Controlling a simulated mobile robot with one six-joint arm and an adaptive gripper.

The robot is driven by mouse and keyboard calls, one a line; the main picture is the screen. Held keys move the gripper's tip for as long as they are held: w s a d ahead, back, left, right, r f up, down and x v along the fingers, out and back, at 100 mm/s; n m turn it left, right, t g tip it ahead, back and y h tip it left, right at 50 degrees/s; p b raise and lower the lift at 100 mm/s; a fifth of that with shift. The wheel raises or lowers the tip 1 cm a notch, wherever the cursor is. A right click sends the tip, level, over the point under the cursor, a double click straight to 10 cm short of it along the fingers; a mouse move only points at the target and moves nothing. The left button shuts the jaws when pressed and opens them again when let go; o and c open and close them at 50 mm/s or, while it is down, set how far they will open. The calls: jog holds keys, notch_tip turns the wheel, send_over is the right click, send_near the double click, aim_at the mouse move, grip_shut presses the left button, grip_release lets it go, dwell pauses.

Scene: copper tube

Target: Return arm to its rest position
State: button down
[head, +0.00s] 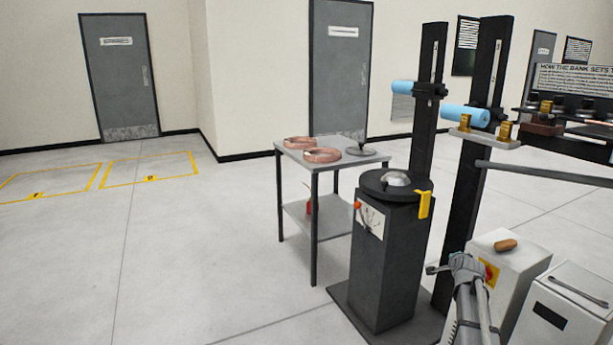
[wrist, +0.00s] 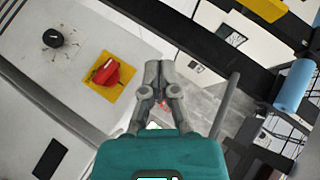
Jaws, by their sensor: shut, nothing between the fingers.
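My gripper (wrist: 159,68) is shut with nothing between its fingers in the wrist view. Its grey fingertips meet above the teal gripper body. In the head view, my arm rises from the bottom edge and my gripper shows small, beside the grey cabinet (head: 508,262) and in front of the black pedestal (head: 380,270). How far it is from either is hard to tell. In the wrist view, a red knob on a yellow plate (wrist: 110,75) is to the left of the fingers.
A side table (head: 303,222) with copper coils (head: 322,155) stands behind the pedestal. Two black columns (head: 465,200) carry blue rollers (head: 466,114). A long grey bar (head: 550,173) extends to the right. A lower white box (head: 565,305) stands at right. The floor at left is clear.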

jog(key=s+a+f+n+g+y, duration=0.1)
jog(key=s+a+f+n+g, duration=0.15)
jog(key=a, duration=0.35)
jog(key=s+a+f+n+g+y, duration=0.1)
jog(key=s+a+f+n, duration=0.15)
jog(key=a, duration=0.45)
jog(key=s+a+f+n+g+y, duration=0.1)
jog(key=s+a+f+n+g, duration=0.2)
jog(key=s+a, duration=0.45)
jog(key=s+a+n+g, duration=0.3)
jog(key=s+a+n, duration=0.25)
jog(key=s, duration=0.35)
jog(key=s+a+f+n+g+y, duration=0.1)
jog(key=s+a+f+n+g, duration=0.15)
jog(key=s+a, duration=0.55)
notch_tip(320, 180, up, 32)
jog(key=p, duration=3.2)
jog(key=shift+s+d, duration=0.4)
jog(key=shift+d, duration=0.05)
